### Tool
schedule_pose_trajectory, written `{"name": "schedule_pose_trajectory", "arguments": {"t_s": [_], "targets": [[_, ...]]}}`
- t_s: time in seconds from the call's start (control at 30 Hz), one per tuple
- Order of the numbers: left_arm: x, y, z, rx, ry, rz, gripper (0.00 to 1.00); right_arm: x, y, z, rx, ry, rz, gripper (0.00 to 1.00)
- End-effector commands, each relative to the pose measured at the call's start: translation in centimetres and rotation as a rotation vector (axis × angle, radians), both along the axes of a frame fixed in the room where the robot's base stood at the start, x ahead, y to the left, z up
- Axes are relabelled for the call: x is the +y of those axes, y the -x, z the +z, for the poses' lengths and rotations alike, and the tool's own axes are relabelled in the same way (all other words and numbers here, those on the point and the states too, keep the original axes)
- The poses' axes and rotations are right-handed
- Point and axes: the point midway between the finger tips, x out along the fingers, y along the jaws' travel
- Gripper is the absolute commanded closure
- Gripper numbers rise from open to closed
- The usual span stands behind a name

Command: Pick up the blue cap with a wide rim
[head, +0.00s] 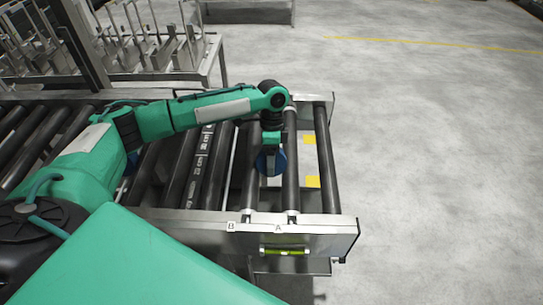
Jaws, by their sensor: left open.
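A blue round thing (262,164), which looks like the wide-rimmed cap, sits among the rollers near the right end of the conveyor. My left arm reaches over the conveyor from the left and its wrist bends down at the end. My left gripper (271,152) points down right at the blue thing and covers its middle. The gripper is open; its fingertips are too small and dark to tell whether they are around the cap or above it. My right gripper is not in view.
The roller conveyor (317,220) has a metal end frame with labels A and B and a green spirit level (285,251). Yellow squares (312,181) lie between the end rollers. A metal rack (150,45) stands behind at left. Open grey floor lies to the right.

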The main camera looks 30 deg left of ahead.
Motion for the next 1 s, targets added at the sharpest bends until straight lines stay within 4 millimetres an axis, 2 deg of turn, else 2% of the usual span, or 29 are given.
{"name": "schedule_pose_trajectory", "arguments": {"t_s": [0.1, 0.33, 0.6, 1.0], "targets": [[-0.14, 0.27, -0.73, 0.001, 0.000, -0.001, 0.29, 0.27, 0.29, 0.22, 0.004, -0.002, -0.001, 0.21], [-0.16, 0.26, -0.86, 0.000, 0.000, -0.001, 0.31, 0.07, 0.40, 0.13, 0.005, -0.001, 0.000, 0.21], [-0.15, 0.25, -0.83, 0.000, 0.000, -0.001, 0.84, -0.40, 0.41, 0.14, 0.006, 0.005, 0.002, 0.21], [-0.16, 0.15, -0.02, -0.003, 0.002, 0.000, 0.85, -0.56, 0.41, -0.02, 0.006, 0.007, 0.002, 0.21]]}}
